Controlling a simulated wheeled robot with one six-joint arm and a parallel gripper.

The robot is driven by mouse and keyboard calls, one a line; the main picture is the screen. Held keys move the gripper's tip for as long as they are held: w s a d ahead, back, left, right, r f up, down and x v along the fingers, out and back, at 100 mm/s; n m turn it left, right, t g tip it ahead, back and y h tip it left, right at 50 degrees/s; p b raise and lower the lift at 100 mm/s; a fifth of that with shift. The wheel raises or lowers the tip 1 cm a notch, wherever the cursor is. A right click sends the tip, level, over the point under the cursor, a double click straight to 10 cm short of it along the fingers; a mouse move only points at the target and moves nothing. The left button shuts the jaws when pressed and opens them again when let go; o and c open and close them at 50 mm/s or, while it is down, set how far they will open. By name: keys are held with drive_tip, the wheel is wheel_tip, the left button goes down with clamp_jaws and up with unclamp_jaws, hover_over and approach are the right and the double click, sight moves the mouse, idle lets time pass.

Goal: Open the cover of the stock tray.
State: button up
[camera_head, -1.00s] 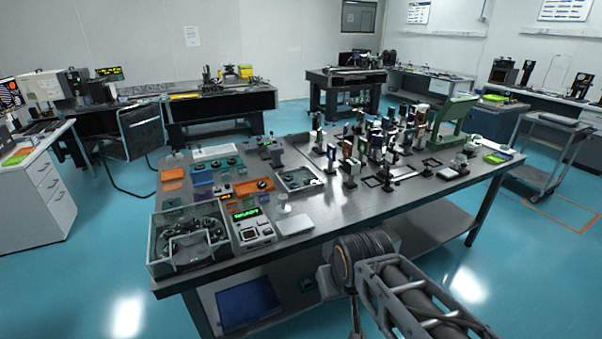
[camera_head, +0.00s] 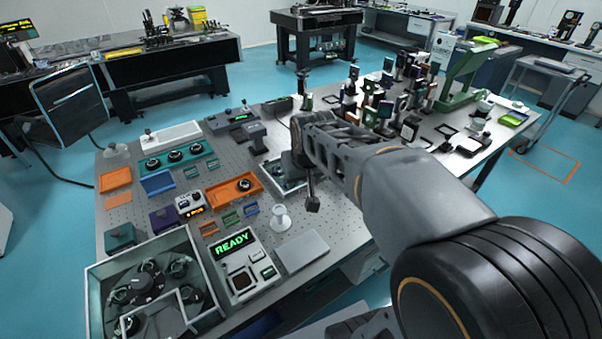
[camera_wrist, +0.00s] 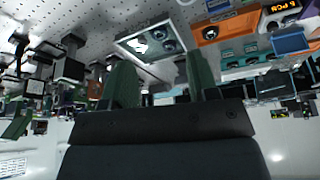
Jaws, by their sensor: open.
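A shallow grey-rimmed tray with round dark parts inside, which looks like the stock tray (camera_head: 272,184), sits mid-table, partly hidden behind my arm. In the wrist view the tray (camera_wrist: 122,43) shows upside down, beyond my fingertips. I cannot tell its cover apart from its frame. My gripper (camera_wrist: 158,62) has its two green fingers spread apart with nothing between them. In the head view my arm reaches over the table and hides most of the tray's right side; the gripper is hard to make out there.
An orange tray (camera_head: 222,195) lies left of the stock tray. A white pedestal (camera_head: 281,221) and a flat grey plate (camera_head: 302,250) are in front. A device reading READY (camera_head: 246,282) and a large glass-walled box (camera_head: 95,300) stand nearer. Several upright optics mounts crowd the right.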

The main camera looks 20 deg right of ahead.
drive_tip(key=w+d+f+m+b, duration=0.1)
drive_tip(key=w+d+f, duration=0.25)
drive_tip(key=w, duration=0.35)
drive_tip(key=w+d+f+b, duration=0.1)
drive_tip(key=w+d+f, duration=0.1)
drive_tip(key=w+d, duration=0.3)
drive_tip(key=shift+h, duration=0.3)
drive_tip(key=x, duration=0.4)
drive_tip(key=w+x, duration=0.1)
drive_tip(key=x, duration=0.4)
drive_tip(key=p+x, duration=0.1)
drive_tip(key=x, duration=0.4)
drive_tip(key=shift+w+a+r, duration=0.35)
drive_tip(key=shift+w+a, duration=0.05)
drive_tip(key=shift+c, duration=0.2)
clamp_jaws()
